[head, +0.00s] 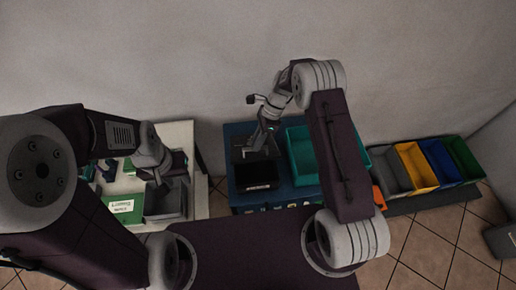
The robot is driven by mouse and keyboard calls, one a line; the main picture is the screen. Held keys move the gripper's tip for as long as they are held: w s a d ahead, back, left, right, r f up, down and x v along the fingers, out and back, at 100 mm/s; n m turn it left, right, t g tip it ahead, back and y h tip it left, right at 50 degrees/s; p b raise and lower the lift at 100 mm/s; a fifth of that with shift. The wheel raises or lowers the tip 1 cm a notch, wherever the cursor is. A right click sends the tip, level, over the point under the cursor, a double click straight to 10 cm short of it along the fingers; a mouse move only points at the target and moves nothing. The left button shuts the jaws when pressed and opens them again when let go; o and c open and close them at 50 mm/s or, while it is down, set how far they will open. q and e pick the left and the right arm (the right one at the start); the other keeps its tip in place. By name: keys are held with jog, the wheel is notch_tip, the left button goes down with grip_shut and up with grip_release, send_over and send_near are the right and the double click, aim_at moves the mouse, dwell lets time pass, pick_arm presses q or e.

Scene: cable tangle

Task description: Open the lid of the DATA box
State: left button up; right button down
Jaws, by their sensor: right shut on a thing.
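A black box (257,175) sits on the blue table, with a small pale strip on its front; I cannot read its label. A dark panel that looks like its lid (240,154) shows at its back edge. My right gripper (255,149) reaches down over this panel and is shut on what looks like its edge. The contact is small and dark, so how far the lid is tilted is hard to tell. My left gripper (157,180) is over the white table at the left, above a grey bin (168,205), apart from the box; its jaw opening is unclear.
A teal tray (300,160) stands right of the box on the blue table (229,190). Grey, yellow (416,165), blue and green bins line the right side. A green-and-white labelled box (123,208) is at the left.

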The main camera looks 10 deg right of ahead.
pick_arm(q)
jog(key=shift+s+r, duration=0.15)
jog(key=shift+s, duration=0.05)
pick_arm(e)
jog(key=shift+w+r, duration=0.45)
jog(key=shift+w, duration=0.3)
jog(key=c, duration=1.3)
grip_release()
jog(key=shift+w, duration=0.1)
jog(key=shift+w+f, duration=0.25)
jog(key=shift+w, duration=0.25)
jog(key=shift+s+r, duration=0.15)
jog(key=shift+s, duration=0.25)
pick_arm(q)
jog(key=shift+w, duration=0.4)
pick_arm(e)
jog(key=shift+w, duration=0.1)
pick_arm(q)
jog(key=shift+w, duration=0.15)
pick_arm(e)
jog(key=shift+w, duration=0.1)
